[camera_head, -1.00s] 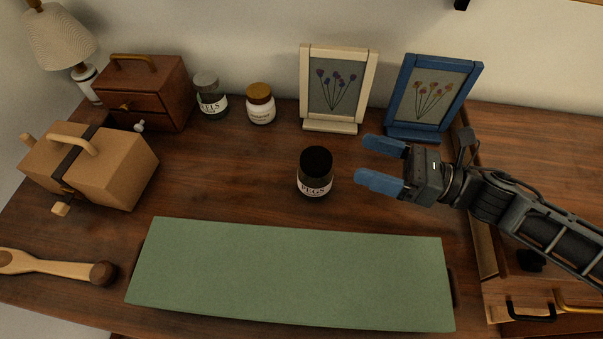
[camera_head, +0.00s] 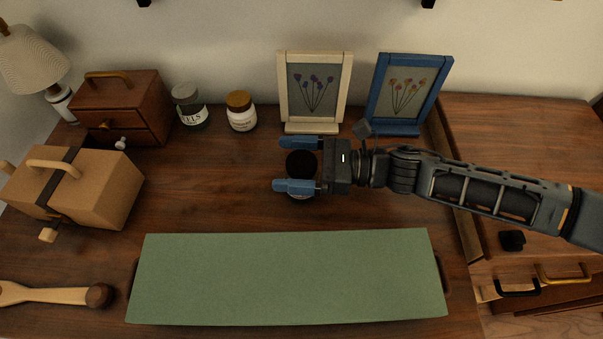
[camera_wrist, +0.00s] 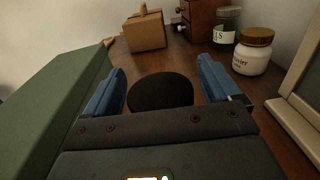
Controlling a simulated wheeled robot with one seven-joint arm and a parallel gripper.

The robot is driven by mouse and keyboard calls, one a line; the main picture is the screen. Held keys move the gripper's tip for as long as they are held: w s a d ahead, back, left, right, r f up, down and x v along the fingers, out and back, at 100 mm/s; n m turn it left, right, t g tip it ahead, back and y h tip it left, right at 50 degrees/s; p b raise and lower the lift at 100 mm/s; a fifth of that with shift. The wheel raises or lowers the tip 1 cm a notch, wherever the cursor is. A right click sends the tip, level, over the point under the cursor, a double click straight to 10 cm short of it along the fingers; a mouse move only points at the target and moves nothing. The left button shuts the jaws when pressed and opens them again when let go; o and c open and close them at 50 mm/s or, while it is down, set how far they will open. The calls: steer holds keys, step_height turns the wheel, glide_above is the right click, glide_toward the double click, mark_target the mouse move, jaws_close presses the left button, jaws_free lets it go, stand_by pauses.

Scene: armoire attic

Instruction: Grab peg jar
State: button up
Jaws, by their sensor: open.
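The peg jar (camera_head: 301,164) stands upright on the wooden desk, with a round black top and a body mostly hidden by my gripper in the head view. My gripper (camera_head: 291,164) is open, with one blue finger on the far side of the jar and one on the near side. In the wrist view the jar's black top (camera_wrist: 160,92) lies between the two blue fingers. I cannot tell whether either finger touches it. The jar's label is hidden now.
A green box (camera_head: 290,278) lies in front of the jar. A cream frame (camera_head: 286,91) and a blue frame (camera_head: 375,88) stand behind. A white jar (camera_head: 241,115) and a grey-lidded jar (camera_head: 189,106) stand back left. The desk left of the jar is clear.

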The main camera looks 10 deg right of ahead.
steer(key=shift+c, duration=0.5)
steer(key=c, duration=1.5)
